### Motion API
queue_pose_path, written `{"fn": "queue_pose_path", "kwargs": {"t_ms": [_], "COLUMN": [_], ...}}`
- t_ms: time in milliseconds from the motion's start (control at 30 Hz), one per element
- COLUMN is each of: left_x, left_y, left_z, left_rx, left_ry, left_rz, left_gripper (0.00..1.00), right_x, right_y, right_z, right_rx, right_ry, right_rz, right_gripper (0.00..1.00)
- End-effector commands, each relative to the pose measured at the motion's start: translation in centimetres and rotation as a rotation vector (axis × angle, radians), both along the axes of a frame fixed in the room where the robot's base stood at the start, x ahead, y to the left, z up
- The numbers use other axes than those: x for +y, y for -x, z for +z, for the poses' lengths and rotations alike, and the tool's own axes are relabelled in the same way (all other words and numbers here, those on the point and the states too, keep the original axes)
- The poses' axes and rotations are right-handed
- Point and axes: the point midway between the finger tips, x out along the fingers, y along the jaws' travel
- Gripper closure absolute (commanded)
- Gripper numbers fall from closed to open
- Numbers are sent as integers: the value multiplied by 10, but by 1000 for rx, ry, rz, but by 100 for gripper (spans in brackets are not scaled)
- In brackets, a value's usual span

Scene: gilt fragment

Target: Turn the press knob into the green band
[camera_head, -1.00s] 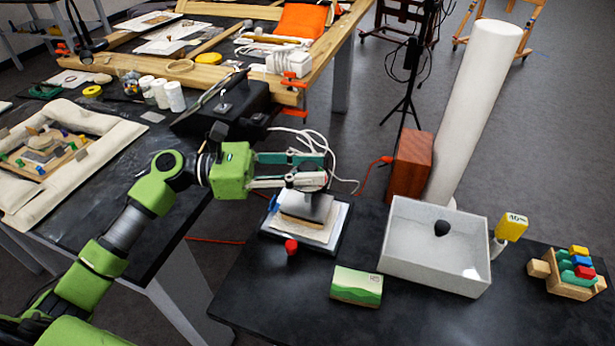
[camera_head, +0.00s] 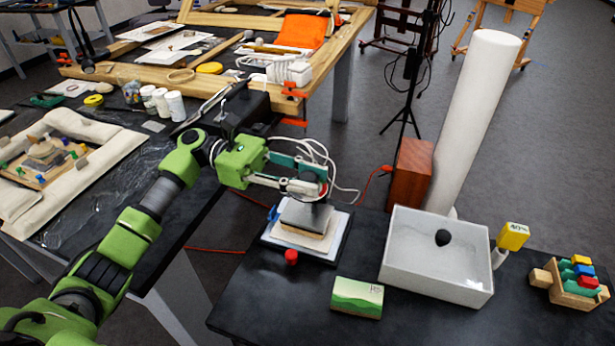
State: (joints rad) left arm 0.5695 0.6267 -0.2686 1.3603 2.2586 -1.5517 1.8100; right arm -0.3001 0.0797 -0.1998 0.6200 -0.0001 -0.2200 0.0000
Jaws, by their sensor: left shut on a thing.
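The small press stands on the dark table, with a grey plate (camera_head: 306,215) over a tan block and white sheets on a black base (camera_head: 334,248). My left gripper (camera_head: 318,184) reaches in from the left over the press. Its fingers are shut around the dark knob (camera_head: 311,176) at the top of the press, which they mostly hide. I cannot make out a green band on the press. A red round part (camera_head: 291,257) sits at the front of the base. My right gripper is not in view.
A green and cream box (camera_head: 358,298) lies in front of the press. A white tray (camera_head: 388,262) with a dark lump stands to the right, with a brown wooden block (camera_head: 410,172) behind.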

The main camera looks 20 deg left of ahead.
Motion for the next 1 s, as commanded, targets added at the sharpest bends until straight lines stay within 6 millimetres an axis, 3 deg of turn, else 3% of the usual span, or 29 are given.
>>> {"fn": "queue_pose_path", "kwargs": {"t_ms": [167, 200, 267, 667, 833, 1000], "left_x": [-1, -1, -1, 3, 27, 65], "left_y": [1, 1, 1, 0, -2, -5], "left_z": [-3, -3, -3, -1, -1, -1], "left_rx": [3, 3, 3, 2, 2, 2], "left_ry": [-4, -4, -4, -2, -3, -2], "left_rz": [-3, -3, -3, 1, 2, 3], "left_gripper": [95, 71, 56, 56, 56, 56], "right_x": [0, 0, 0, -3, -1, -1], "right_y": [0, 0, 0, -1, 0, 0], "right_z": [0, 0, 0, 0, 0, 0], "right_rx": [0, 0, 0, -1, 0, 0], "right_ry": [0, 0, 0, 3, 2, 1], "right_rz": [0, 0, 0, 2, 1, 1], "right_gripper": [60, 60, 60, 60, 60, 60]}}
